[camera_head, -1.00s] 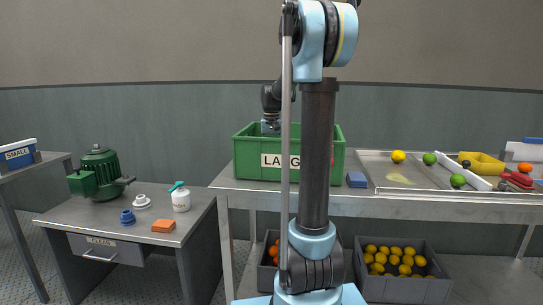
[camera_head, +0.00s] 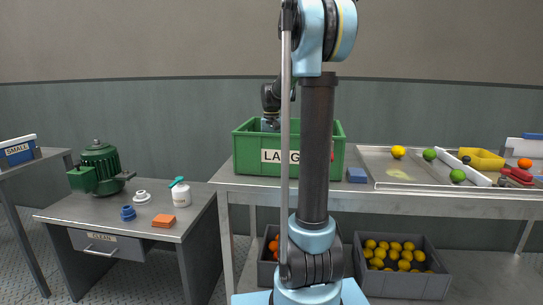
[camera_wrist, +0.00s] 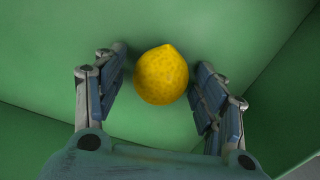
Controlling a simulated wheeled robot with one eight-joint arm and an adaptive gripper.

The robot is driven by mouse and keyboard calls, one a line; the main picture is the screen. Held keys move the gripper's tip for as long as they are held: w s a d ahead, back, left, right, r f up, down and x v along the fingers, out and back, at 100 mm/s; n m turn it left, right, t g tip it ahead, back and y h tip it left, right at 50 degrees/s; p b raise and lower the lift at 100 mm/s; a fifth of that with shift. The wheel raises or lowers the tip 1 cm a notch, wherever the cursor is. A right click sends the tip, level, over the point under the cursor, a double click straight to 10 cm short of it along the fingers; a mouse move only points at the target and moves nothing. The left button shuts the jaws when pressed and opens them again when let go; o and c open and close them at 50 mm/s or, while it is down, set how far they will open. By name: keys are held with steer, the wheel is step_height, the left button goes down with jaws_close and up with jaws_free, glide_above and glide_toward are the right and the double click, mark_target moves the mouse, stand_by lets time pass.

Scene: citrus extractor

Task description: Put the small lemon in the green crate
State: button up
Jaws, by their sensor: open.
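A yellow lemon (camera_wrist: 161,75) sits between the fingers of my gripper (camera_wrist: 160,66) in the wrist view, with green crate surfaces around it. The fingers are open, one on each side of it; a gap shows on the left, and I cannot tell whether the right finger touches it. The green crate (camera_head: 248,158), its label partly covered by my arm, stands on the steel table in the head view. My gripper reaches down into it there, its lower part hidden by the front wall. The lemon inside is hidden in that view.
Grey bins of oranges and lemons (camera_head: 403,284) stand below. A side table (camera_head: 100,212) is at left.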

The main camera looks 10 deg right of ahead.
step_height(320, 180, up, 12)
stand_by(0.6)
stand_by(0.4)
